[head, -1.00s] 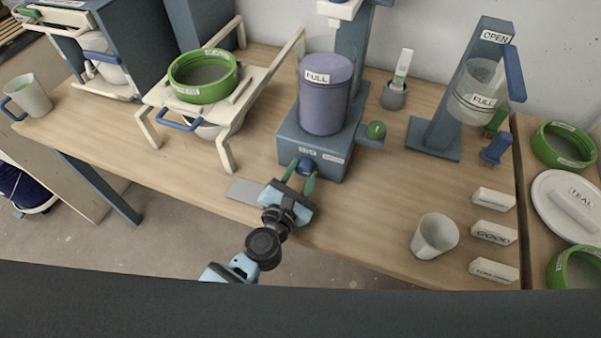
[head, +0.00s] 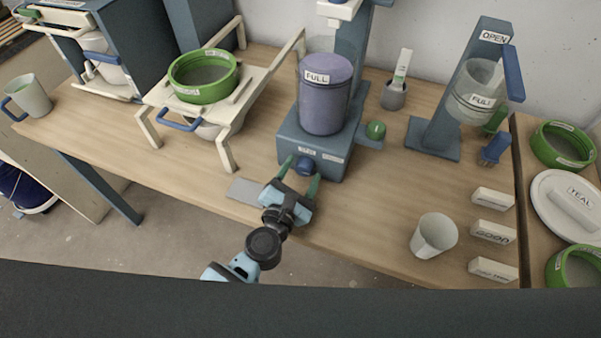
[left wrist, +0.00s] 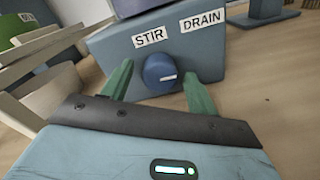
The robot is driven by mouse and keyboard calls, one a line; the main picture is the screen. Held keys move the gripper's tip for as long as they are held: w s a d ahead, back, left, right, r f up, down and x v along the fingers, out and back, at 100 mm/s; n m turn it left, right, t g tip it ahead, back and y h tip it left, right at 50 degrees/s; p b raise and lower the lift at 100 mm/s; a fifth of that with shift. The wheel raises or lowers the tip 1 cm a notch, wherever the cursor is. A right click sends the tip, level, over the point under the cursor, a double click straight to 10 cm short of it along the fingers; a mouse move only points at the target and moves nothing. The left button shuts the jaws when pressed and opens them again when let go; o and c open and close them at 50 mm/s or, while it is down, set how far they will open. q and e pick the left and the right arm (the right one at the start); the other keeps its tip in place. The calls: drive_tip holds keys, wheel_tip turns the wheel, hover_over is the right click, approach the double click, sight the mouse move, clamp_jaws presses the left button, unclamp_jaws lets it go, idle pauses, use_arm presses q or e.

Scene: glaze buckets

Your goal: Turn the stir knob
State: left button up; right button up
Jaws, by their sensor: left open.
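The blue stir knob (head: 305,166) sits on the front face of the dark blue mixer base (head: 330,168). In the left wrist view the knob (left wrist: 160,73) has a white pointer line aimed to the right. The labels STIR (left wrist: 150,37) and DRAIN (left wrist: 202,22) are above it. My left gripper (head: 299,176) is open in front of the base. Its green fingers stand on both sides of the knob, with gaps visible in the left wrist view. A purple bucket (head: 326,98) labelled FULL stands on the base. My right gripper is not in view.
A green knob (head: 376,130) sticks out at the base's right side. A grey plate (head: 247,191) lies left of my gripper. A white cup (head: 434,236) and labelled blocks (head: 494,232) stand to the right. A sieve stand (head: 229,152) is at left.

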use_arm(q)
drive_tip(key=v, duration=0.6)
drive_tip(key=shift+s+f, duration=0.1)
drive_tip(key=shift+v, duration=0.85)
